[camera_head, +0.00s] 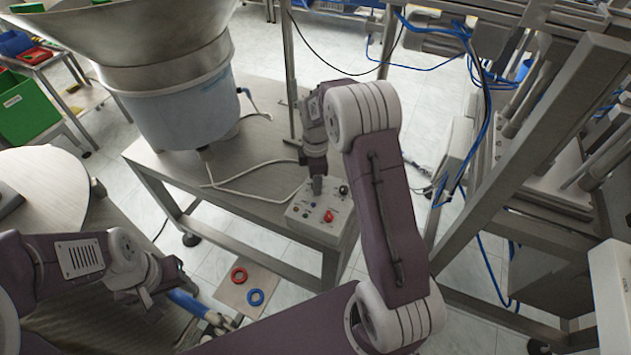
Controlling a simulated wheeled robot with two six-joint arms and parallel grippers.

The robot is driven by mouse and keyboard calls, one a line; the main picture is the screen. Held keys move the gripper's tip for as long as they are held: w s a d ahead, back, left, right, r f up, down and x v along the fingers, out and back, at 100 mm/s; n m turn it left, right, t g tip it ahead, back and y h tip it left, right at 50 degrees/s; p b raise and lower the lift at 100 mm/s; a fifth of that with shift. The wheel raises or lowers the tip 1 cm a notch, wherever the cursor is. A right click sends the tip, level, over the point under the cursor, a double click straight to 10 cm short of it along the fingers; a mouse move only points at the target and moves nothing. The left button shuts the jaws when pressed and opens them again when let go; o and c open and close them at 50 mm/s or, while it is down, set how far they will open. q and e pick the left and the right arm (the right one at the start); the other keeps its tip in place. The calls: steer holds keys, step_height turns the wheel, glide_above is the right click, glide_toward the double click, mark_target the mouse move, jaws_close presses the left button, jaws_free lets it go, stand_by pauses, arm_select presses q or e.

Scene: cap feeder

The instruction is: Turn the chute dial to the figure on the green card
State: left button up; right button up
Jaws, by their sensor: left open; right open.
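A light grey control box (322,212) sits on the metal table (262,150). It carries a red knob (328,216), a black knob (343,189) and several small buttons. My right gripper (317,186) points down at the back left of the box's top. It hides whatever is beneath its fingertips, and I cannot tell if it touches anything. I cannot tell which control is the chute dial, and I cannot make out a green card. My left gripper (150,298) is low at the left, away from the box; its fingers are small and unclear.
A large feeder bowl (170,50) stands on the table behind the box. A pale cable (235,184) runs across the tabletop. A red ring (239,275) and a blue ring (256,297) lie on a board below. A metal frame (520,165) stands at the right.

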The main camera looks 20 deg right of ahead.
steer(key=shift+f, duration=0.1)
jaws_close()
